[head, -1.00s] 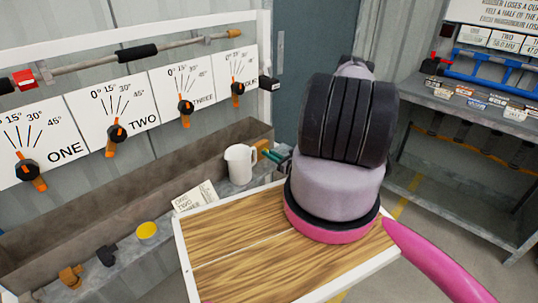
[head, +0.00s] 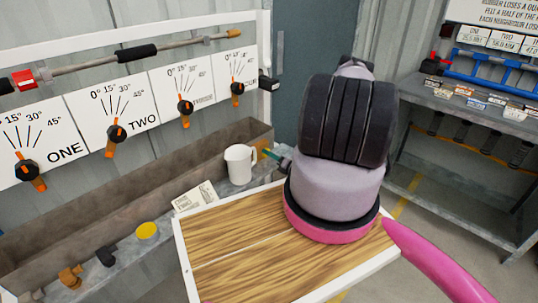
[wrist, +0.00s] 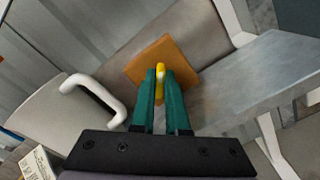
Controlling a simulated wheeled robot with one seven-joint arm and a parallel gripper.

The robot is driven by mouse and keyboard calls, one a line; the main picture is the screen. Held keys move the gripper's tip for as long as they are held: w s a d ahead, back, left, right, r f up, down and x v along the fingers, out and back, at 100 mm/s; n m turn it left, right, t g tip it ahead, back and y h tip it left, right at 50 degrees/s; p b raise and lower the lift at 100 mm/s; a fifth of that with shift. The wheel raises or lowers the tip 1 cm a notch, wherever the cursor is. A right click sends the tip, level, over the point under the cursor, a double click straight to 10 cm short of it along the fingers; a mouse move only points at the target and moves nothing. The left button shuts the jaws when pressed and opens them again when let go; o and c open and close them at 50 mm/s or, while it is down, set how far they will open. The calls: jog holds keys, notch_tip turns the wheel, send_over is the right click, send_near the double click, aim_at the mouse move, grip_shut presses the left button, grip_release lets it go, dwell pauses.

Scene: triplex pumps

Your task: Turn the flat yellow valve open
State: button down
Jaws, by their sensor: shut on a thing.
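The flat yellow valve handle (wrist: 160,70) shows in the wrist view as a narrow yellow piece between my green fingertips. An orange square block (wrist: 143,62) is right behind it. My gripper (wrist: 160,88) is shut on the yellow handle, one finger on each side. The fingers hide much of the handle. In the head view, my gripper (head: 271,154) reaches past the right side of the white mug toward the end of the trough. The orange block (head: 262,147) is small there, and the handle cannot be made out clearly.
The white mug (head: 240,165) stands close beside my fingers; its handle (wrist: 105,100) faces them in the wrist view. A card (head: 195,197), a yellow round piece (head: 147,231) and other fittings sit along the ledge. The trough (head: 150,178) runs behind.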

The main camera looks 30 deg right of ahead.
jog(key=m, duration=0.4)
jog(key=shift+d+f+m, duration=0.1)
jog(key=shift+m, duration=0.2)
jog(key=m, duration=0.4)
jog(key=shift+f+m, duration=0.1)
jog(key=shift+m, duration=0.3)
jog(key=c, duration=0.9)
grip_release()
jog(key=shift+s, duration=0.1)
jog(key=v, duration=1)
jog(key=shift+s+d, duration=0.15)
jog(key=shift+s, duration=0.2)
